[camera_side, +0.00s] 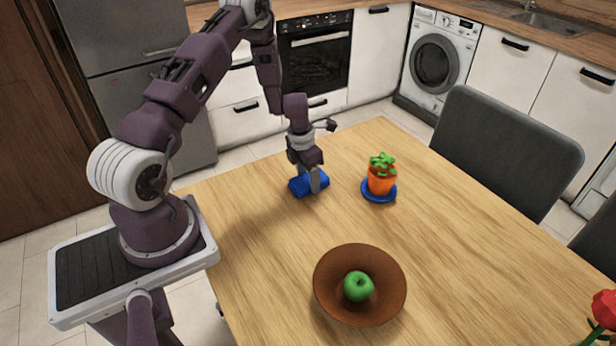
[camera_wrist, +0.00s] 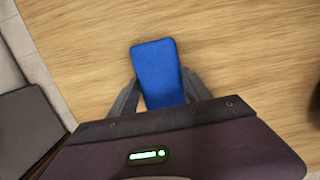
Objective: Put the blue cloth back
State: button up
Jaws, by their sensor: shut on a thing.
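The blue cloth (camera_side: 298,187) is a small folded block at the far left part of the wooden table, left of the potted plant. My gripper (camera_side: 314,182) is shut on the cloth from above. In the wrist view the blue cloth (camera_wrist: 158,75) sits between the two grey fingers of my gripper (camera_wrist: 162,92), with its far part sticking out past them. The cloth is at or very near the table surface; I cannot tell whether it touches. Its near end is hidden behind the gripper body in the wrist view.
An orange pot with a green plant (camera_side: 381,175) stands on a blue saucer (camera_side: 379,198) to the right. A brown bowl (camera_side: 330,305) holding a green apple (camera_side: 358,286) is nearer. A red flower (camera_side: 604,308) shows at lower right. The table (camera_side: 450,220) is otherwise largely clear.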

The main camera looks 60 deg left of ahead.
aim_at(304, 181)
jog(key=o, duration=1.6)
notch_tip(304, 181, up, 12)
jog(key=s, duration=0.1)
jog(key=s+d+r+m+t, duration=0.2)
jog(key=s+d+r+m, duration=0.2)
jog(key=d+r+m, duration=1.25)
jog(key=s+d+r+m+t, duration=0.1)
jog(key=s+d+r+m, duration=0.1)
jog(key=s+m, duration=0.7)
jog(key=s+d+r+m+t, duration=0.1)
jog(key=s+d+r+m, duration=0.2)
jog(key=s+m, duration=0.7)
notch_tip(304, 181, up, 3)
jog(key=shift+f, duration=0.2)
jog(key=shift+m, duration=0.25)
